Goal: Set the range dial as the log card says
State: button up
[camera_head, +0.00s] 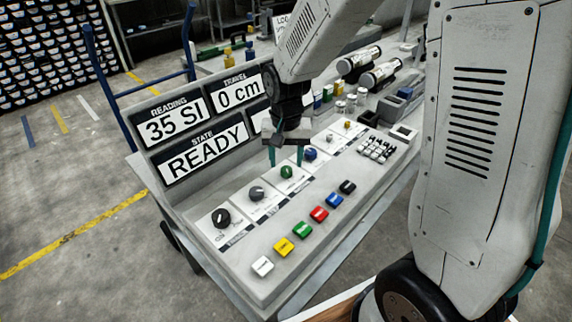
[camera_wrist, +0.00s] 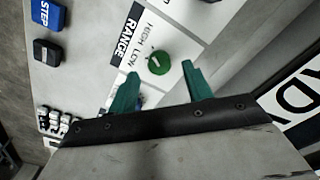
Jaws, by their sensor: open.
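The range dial is a round green knob (camera_head: 286,172) on a white plate of the console. In the wrist view the knob (camera_wrist: 159,62) has a short white mark and sits beside the words RANGE, HIGH and LOW. Which word the mark points to is not clear. My gripper (camera_head: 285,160) is open, with its two green fingers over the knob, one to each side. In the wrist view the gripper (camera_wrist: 160,77) is empty, and contact cannot be told. The log card (camera_head: 282,23) stands at the back, mostly hidden by my arm, its text unreadable.
Black (camera_head: 221,217), grey (camera_head: 257,193) and blue (camera_head: 310,154) knobs share the green knob's row. Several coloured buttons, including a red one (camera_head: 319,214), line the front. Displays read 35 SI (camera_head: 173,126), 0 cm (camera_head: 234,91) and READY (camera_head: 205,152); another is partly hidden.

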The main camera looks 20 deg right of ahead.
aim_at(286, 169)
notch_tip(286, 169, up, 5)
jog(key=shift+f, duration=0.1)
jog(key=shift+s, duration=0.1)
dwell(0.5)
